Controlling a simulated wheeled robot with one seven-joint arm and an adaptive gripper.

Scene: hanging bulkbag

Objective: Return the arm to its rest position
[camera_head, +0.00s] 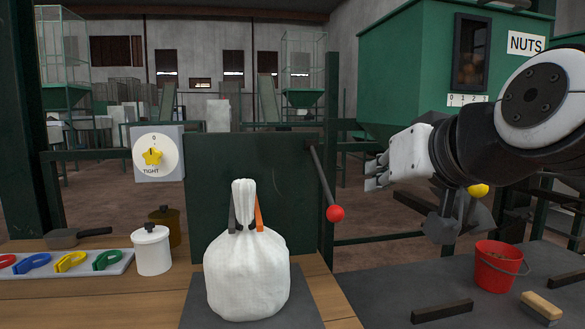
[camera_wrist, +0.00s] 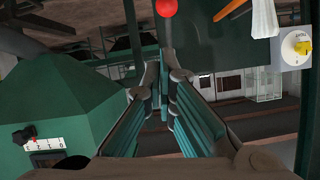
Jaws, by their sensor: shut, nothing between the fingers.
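My arm reaches in from the right edge in the head view, in front of the green NUTS hopper. My gripper (camera_head: 373,176) points left, in the air to the right of the lever with the red ball knob (camera_head: 335,213), and apart from it. In the wrist view my gripper (camera_wrist: 164,68) has its fingers close together with nothing held. The red knob also shows at the top of the wrist view (camera_wrist: 166,7). A full white bag (camera_head: 247,275) stands upright on a dark mat (camera_head: 195,312), its neck gathered, with a grey strip and an orange strip at the neck.
The green NUTS hopper (camera_head: 400,60) stands behind my arm. A red bucket (camera_head: 494,270), a brush (camera_head: 541,308) and dark bars lie on the right bench. A white canister (camera_head: 151,252) and a tray of coloured clips (camera_head: 125,262) are at left. A dial reading TIGHT (camera_head: 155,157) hangs behind.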

